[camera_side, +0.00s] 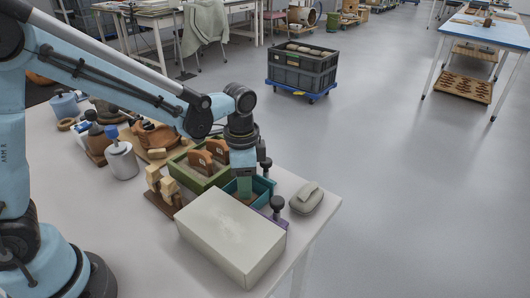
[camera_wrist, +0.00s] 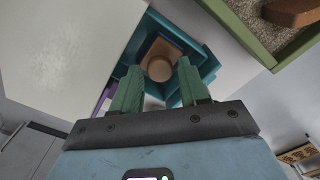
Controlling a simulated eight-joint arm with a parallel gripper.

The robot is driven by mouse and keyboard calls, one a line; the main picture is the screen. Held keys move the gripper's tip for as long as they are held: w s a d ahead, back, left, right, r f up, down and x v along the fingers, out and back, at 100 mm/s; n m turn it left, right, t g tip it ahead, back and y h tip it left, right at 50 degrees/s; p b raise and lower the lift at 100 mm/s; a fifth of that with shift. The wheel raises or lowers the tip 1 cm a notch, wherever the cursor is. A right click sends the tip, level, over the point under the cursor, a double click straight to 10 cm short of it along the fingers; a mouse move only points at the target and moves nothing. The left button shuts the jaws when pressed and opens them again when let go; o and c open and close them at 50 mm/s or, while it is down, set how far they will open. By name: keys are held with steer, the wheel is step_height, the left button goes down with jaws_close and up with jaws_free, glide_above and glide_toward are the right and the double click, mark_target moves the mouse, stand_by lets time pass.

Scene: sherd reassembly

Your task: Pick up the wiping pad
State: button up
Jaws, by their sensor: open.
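A brown square block with a round tan knob on top (camera_wrist: 159,68), which looks like the wiping pad, sits inside a teal tray (camera_wrist: 207,62). In the side view the teal tray (camera_side: 265,186) stands behind the pale box, and the pad in it is mostly hidden by my gripper. My gripper (camera_side: 244,192) points down over the tray. In the wrist view my gripper (camera_wrist: 158,70) is open, with one green finger on each side of the knob. I cannot tell whether the fingers touch it.
A large pale box (camera_side: 228,232) stands close in front of the tray. A green sand tray (camera_side: 183,171) with brown sherds (camera_side: 217,150) is behind left. A grey rounded object (camera_side: 306,201) lies to the right near the table edge. Dark-knobbed posts stand close to the tray.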

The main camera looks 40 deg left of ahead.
steer(key=shift+f, duration=0.3)
steer(key=shift+c, duration=0.2)
jaws_close()
steer(key=shift+r, duration=0.15)
steer(key=shift+r, duration=0.45)
step_height(320, 180, up, 3)
steer(key=shift+s+d+r, duration=0.1)
steer(key=shift+r, duration=0.05)
steer(key=s+d+r, duration=0.6)
steer(key=s+d, duration=0.1)
steer(key=d, duration=0.1)
steer(key=shift+s+d+r, duration=0.2)
steer(key=shift+s+r, duration=0.1)
steer(key=shift+s, duration=0.05)
